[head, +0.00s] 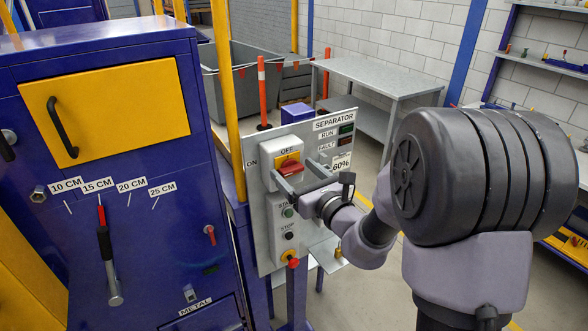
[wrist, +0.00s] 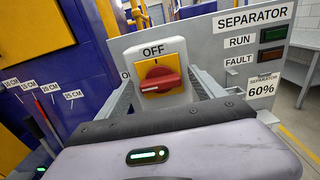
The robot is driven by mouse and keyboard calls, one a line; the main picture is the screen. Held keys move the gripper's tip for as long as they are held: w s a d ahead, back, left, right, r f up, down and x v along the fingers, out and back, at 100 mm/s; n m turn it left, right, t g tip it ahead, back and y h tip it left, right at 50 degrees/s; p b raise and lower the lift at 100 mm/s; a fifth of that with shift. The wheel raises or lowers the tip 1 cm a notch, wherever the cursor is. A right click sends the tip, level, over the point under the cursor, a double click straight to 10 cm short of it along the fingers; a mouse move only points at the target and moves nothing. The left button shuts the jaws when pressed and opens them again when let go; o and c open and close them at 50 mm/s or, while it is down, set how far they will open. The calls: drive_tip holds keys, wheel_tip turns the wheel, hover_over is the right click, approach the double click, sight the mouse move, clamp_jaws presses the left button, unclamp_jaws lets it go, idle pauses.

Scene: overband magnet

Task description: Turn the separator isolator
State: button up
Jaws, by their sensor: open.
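The separator isolator is a red rotary knob (head: 289,166) on a yellow plate, on a light grey box under an OFF label. An ON label (head: 252,162) is at its left. In the wrist view the red knob (wrist: 159,80) lies roughly sideways, slightly tilted. My gripper (head: 302,179) is open in front of the box. Its two fingers reach forward on the left and right of the knob in the wrist view. I see no contact, and my gripper body hides the lower part of the box.
The panel (head: 262,215) also carries START and STOP buttons, a red emergency button (head: 293,263), RUN and FAULT lamps and a 60% sign. A blue cabinet with a lever (head: 107,260) stands left. A yellow post (head: 226,100) and a metal table (head: 375,75) are behind.

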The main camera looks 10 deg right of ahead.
drive_tip(key=shift+w+a, duration=0.1)
drive_tip(key=shift+w, duration=0.05)
drive_tip(key=c, duration=1.4)
drive_tip(key=shift+o, duration=0.2)
